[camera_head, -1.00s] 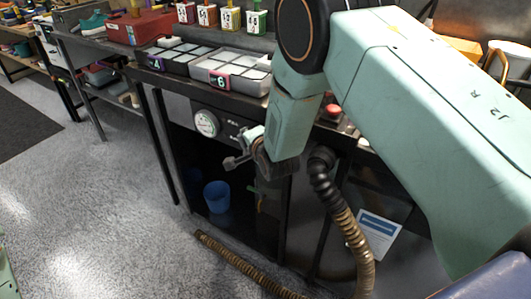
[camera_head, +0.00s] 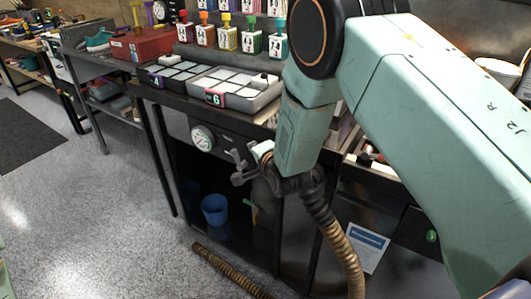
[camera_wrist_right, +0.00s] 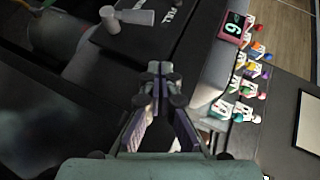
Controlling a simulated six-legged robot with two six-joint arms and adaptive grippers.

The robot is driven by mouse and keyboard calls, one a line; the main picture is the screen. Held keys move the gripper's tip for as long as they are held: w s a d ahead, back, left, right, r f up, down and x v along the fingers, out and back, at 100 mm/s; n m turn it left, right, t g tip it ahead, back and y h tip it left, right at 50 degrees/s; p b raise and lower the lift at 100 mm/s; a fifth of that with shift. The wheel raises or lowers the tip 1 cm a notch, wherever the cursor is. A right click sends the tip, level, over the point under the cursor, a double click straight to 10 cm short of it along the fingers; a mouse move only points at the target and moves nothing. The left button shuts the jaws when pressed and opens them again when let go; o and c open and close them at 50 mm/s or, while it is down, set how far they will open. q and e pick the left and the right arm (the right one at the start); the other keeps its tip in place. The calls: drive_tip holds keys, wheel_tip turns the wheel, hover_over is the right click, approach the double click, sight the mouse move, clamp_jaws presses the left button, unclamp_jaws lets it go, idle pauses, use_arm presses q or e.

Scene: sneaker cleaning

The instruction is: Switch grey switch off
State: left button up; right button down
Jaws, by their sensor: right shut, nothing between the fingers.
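The grey switch (camera_wrist_right: 130,17), a short handle with a rounded bar, is on the dark front panel at the top of the right wrist view. My right gripper (camera_wrist_right: 160,70) is shut and empty, its fingertips apart from the switch in that picture, below and right of it. In the head view, my right gripper hangs in front of the bench panel, right of the round gauge (camera_head: 202,138). Small grey parts overlap there, so finger and switch are hard to separate. I cannot read the switch's position. My left gripper is not in view.
A compartment tray tagged 6 (camera_head: 214,98) and several colourful bottles (camera_head: 228,38) stand on the bench above the panel. A ribbed hose (camera_head: 345,250) hangs beside my right arm. A blue bucket (camera_head: 214,210) sits under the bench.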

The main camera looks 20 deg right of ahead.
drive_tip(key=v, duration=0.7)
drive_tip(key=shift+a+r+p, duration=0.2)
drive_tip(key=shift+r+p, duration=0.1)
drive_tip(key=shift+p, duration=0.15)
